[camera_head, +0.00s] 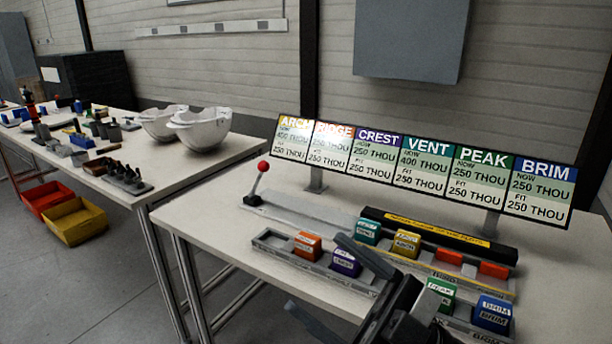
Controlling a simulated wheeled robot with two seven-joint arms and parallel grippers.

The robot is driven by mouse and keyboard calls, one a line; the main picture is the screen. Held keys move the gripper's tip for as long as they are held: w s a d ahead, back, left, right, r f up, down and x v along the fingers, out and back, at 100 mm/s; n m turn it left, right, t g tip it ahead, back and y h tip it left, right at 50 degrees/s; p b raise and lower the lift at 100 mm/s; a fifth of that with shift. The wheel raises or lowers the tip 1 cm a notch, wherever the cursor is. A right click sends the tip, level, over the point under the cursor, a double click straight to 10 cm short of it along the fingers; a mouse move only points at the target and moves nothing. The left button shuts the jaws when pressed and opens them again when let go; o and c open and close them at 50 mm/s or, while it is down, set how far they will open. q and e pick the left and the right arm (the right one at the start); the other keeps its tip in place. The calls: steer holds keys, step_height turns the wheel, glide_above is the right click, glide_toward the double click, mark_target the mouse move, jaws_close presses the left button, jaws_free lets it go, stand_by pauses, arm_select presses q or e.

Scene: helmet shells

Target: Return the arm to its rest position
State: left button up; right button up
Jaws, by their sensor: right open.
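My right gripper (313,272) reaches in from the bottom edge. Its two dark fingers are spread apart with nothing between them, over the front of the near table (218,232). The upper finger covers part of the grey tray and sits close to the purple CREST block (345,263); I cannot tell whether they touch. The orange RIDGE block (307,246) is left of it in the tray. The green PEAK block (441,292) and blue BRIM block (492,314) are to the gripper's right. My left gripper is not in view.
Behind are a teal block (367,231), a yellow ARCH block (406,243), a black bar with a yellow label (437,232) and a red-knobbed lever (263,167). A sign board (420,165) stands at the back. White helmet shells (202,130) and tools occupy the left table.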

steer(key=w+d+f+m+t+h, duration=0.1)
steer(key=d+f+m+t+h, duration=0.3)
steer(key=f+m+h, duration=0.45)
steer(key=w+d+f+m+t+h, duration=0.2)
steer(key=d+f+m+t+h, duration=0.2)
steer(key=f+m+h, duration=0.45)
arm_select(q)
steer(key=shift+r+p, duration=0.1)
steer(key=shift+p, duration=0.25)
arm_select(e)
steer(key=s+d+f+m+g+h, duration=0.2)
steer(key=s+f+g, duration=0.4)
steer(key=s+f, duration=0.3)
step_height(320, 180, down, 4)
steer(key=shift+s+d+f+g, duration=0.2)
steer(key=shift+d+g, duration=0.1)
steer(key=shift+d, duration=0.1)
